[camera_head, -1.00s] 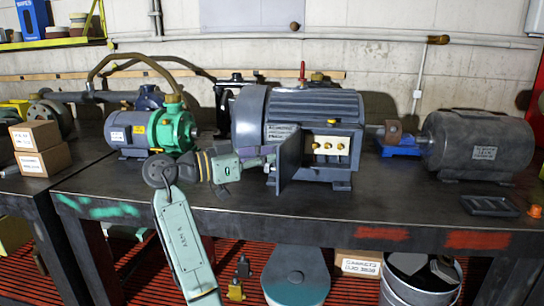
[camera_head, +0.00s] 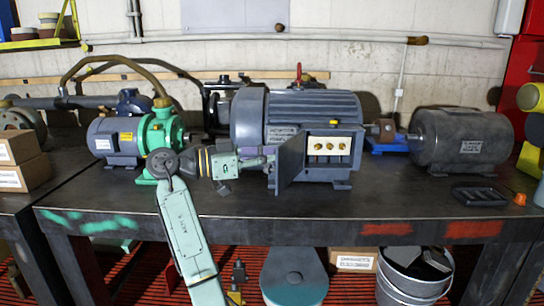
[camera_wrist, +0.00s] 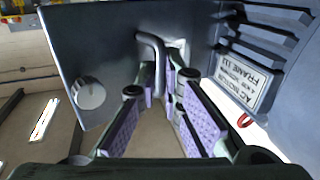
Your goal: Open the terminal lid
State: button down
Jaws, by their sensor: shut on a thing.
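The large blue-grey motor (camera_head: 255,120) stands on the bench with its terminal box (camera_head: 347,150) facing me. Three brass terminals (camera_head: 330,146) show inside the box. The dark terminal lid (camera_head: 290,160) stands swung out at the box's left side, with the opening exposed. My gripper (camera_head: 262,158) reaches in from the left, behind the lid. In the wrist view, my gripper (camera_wrist: 165,88) is shut on the bent grey handle (camera_wrist: 152,45) on the lid's outer face (camera_wrist: 85,45). A round knob (camera_wrist: 88,93) sits near the lid's edge. The fingertips partly hide the handle's lower end.
A green pump (camera_head: 160,135) stands left of the motor, close behind my arm. A dark grey motor (camera_head: 462,140) and a black tray (camera_head: 480,196) are at right. Boxes (camera_head: 22,160) sit at far left.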

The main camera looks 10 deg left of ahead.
jog(key=shift+w+d, duration=0.15)
jog(key=shift+w, duration=0.2)
jog(key=c, duration=1.9)
grip_release()
jog(key=shift+w+f, duration=0.15)
jog(key=shift+o, duration=0.9)
jog(key=shift+s, duration=0.2)
jog(key=v, duration=1.2)
